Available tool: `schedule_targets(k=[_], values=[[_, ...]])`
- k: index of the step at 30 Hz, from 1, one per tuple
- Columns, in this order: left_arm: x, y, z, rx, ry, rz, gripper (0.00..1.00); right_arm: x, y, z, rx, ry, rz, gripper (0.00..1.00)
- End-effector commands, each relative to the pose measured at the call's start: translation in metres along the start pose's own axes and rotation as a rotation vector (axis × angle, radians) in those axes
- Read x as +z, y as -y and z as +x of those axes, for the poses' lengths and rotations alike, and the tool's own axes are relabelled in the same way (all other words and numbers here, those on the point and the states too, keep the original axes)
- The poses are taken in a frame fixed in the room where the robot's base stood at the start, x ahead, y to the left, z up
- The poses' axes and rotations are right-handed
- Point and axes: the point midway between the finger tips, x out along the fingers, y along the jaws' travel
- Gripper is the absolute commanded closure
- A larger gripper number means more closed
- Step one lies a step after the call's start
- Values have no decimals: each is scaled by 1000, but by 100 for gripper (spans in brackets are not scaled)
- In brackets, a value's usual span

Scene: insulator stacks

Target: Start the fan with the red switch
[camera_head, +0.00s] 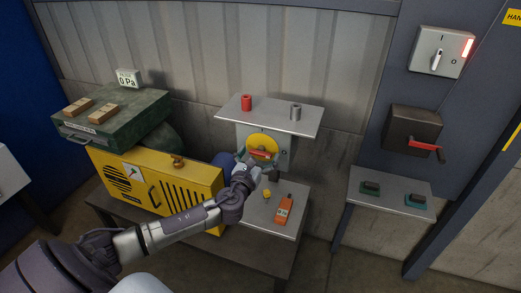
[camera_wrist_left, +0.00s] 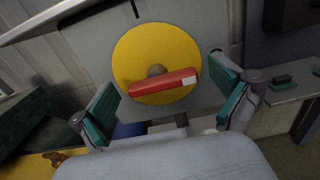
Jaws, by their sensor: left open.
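The red switch (camera_head: 259,153) is a red handle on a round yellow disc, mounted on a grey box under a small shelf. In the left wrist view the red handle (camera_wrist_left: 165,82) lies nearly level, its right end slightly higher, with a pale patch at that end. My left gripper (camera_head: 257,164) is open in front of the disc. In the left wrist view its teal-padded fingers (camera_wrist_left: 163,88) stand to either side of the handle, apart from it. I cannot make out a fan for certain. My right gripper is not in view.
A yellow machine with a slotted grille (camera_head: 150,184) stands left, by a green case (camera_head: 110,118). An orange handheld device (camera_head: 284,209) lies on the bench. A shelf (camera_head: 270,115) is above the disc. A dark box with a red lever (camera_head: 412,128) is on the right wall.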

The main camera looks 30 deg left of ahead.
Motion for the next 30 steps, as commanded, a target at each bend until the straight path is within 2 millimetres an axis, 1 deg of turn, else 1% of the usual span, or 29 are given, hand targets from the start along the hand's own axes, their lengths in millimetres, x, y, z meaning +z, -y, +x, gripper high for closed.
schedule_targets(k=[1, 4, 12, 14, 21, 23, 24, 30], values=[[1, 0, 4, 2, 0, 0, 0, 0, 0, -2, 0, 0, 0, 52], [0, 0, 9, 1, 0, -1, 0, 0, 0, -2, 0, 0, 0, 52], [0, 0, 10, 0, 0, -1, 0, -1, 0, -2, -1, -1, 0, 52], [0, 0, 10, 0, 0, -1, 8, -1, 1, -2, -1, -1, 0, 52], [0, 0, 10, 0, 0, -1, 48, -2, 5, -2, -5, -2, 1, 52], [0, 0, 10, 0, 0, -1, 58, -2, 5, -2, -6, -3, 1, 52], [0, 0, 10, 0, 0, -1, 60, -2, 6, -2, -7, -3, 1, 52], [-1, 0, 10, 0, -1, -19, 60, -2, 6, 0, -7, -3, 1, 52]])
